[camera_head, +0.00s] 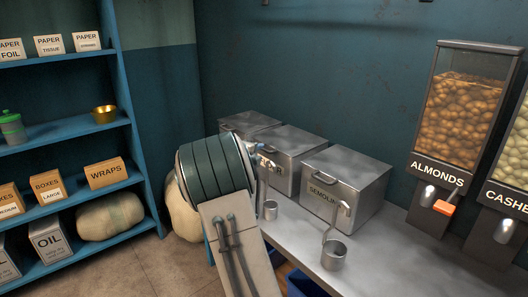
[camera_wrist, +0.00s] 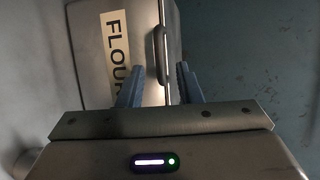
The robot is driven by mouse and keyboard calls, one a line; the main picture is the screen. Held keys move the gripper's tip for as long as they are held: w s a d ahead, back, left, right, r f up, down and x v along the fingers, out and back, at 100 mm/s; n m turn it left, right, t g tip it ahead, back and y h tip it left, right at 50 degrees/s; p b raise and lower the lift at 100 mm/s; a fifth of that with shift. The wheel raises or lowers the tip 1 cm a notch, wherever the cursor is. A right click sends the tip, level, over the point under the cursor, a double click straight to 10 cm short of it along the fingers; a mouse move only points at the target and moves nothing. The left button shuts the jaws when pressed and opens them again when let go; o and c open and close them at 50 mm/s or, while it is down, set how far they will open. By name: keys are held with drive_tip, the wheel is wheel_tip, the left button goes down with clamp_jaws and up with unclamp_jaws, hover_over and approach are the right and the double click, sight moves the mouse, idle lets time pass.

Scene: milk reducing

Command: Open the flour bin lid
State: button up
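The flour bin (camera_wrist: 133,20) is a grey metal box with a cream FLOUR label, turned sideways in the wrist view. Its lid (camera_wrist: 173,25) looks shut, with a thin bright seam beside the dark handle (camera_wrist: 161,52). My gripper (camera_wrist: 160,80) is open, its two blue fingers apart. The handle lies between the fingers' lines in that picture; I cannot tell whether they touch it. In the head view, the middle bin (camera_head: 293,140), its label mostly hidden behind my arm, appears to be the flour bin. My gripper (camera_head: 260,152) is at its front there.
A semolina bin (camera_head: 350,172) stands to the right and another bin (camera_head: 247,121) behind to the left. Metal scoops (camera_head: 334,256) hang or stand at the front of the counter (camera_head: 385,250). An almond dispenser (camera_head: 462,110) is on the right wall. Blue shelves (camera_head: 70,128) stand left.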

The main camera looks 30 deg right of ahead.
sight(264, 150)
drive_tip(key=shift+x, duration=2.7)
clamp_jaws()
